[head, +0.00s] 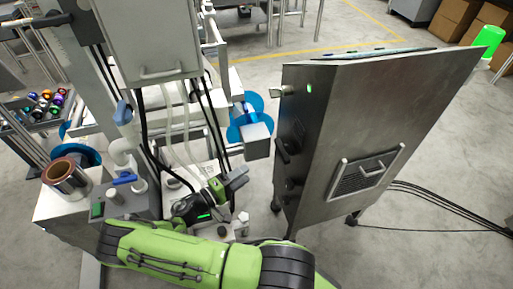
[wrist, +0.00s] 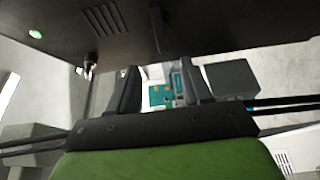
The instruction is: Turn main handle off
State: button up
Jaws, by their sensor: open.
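The dark metal cabinet (head: 375,120) stands right of centre in the head view. Its narrow left side carries a black handle (head: 287,147), with another dark fitting (head: 292,187) below it. I cannot tell for sure which one is the main handle. My gripper (head: 236,179) is left of that side, apart from it and lower than the black handle. In the wrist view my gripper (wrist: 160,88) shows two dark fingers spread apart with nothing between them. The dark cabinet panel (wrist: 220,20) fills the top there, with a black handle (wrist: 157,30) above the fingers.
A green light (head: 309,88) glows near a metal knob (head: 290,90) on the cabinet's side. The machine (head: 155,50) with blue reels (head: 252,108) and hoses crowds the left, close to my arm. Black cables (head: 430,195) run over the floor at right.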

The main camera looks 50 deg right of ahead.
aim_at(284, 150)
jog(key=s+d+b, duration=0.2)
jog(key=d+b, duration=0.1)
jog(key=d, duration=1.2)
jog(key=shift+s+d, duration=0.25)
jog(key=shift+d, duration=0.15)
jog(key=c, duration=0.7)
